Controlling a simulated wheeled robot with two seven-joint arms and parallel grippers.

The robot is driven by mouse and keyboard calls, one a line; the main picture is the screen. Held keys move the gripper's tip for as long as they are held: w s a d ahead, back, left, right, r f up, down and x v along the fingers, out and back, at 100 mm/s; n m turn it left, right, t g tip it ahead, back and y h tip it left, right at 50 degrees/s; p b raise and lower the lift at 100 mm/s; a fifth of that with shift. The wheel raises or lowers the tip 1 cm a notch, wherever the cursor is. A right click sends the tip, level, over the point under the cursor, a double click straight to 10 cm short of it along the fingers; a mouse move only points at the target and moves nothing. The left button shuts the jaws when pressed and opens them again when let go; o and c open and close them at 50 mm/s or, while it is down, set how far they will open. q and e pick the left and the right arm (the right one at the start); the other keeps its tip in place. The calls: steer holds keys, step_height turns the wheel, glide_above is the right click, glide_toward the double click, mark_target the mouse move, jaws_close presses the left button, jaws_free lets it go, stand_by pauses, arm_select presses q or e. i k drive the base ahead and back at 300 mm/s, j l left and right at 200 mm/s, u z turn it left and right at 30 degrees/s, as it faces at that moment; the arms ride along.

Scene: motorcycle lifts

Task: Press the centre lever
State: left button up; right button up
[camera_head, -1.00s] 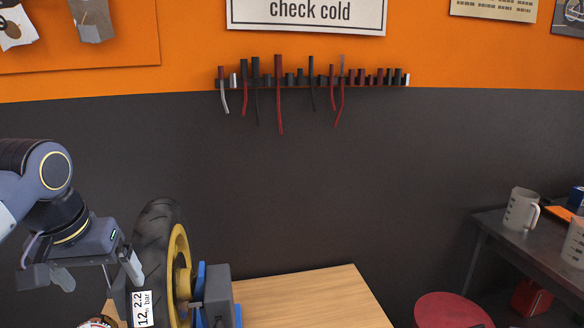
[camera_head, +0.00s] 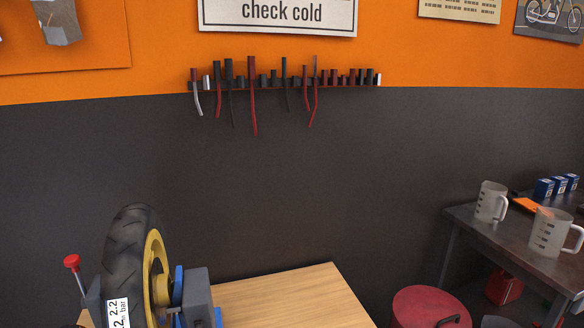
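A lever with a red knob (camera_head: 72,262) and a thin metal stem stands at the lower left, left of a black tyre on a yellow wheel (camera_head: 155,262). I cannot tell whether this is the centre lever; no other lever shows. The wheel stands upright in a grey and blue holder (camera_head: 197,292) on a wooden bench top (camera_head: 290,298). A white label on the tyre reads 2.2 bar in part. Neither of my grippers is in view.
The bench top right of the wheel is bare. A red round stool (camera_head: 430,306) stands right of it. A dark side table (camera_head: 465,216) holds measuring jugs (camera_head: 491,202) and blue boxes. A tool rack (camera_head: 285,82) hangs on the wall.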

mark_target(72, 262)
steer(key=u, duration=1.4)
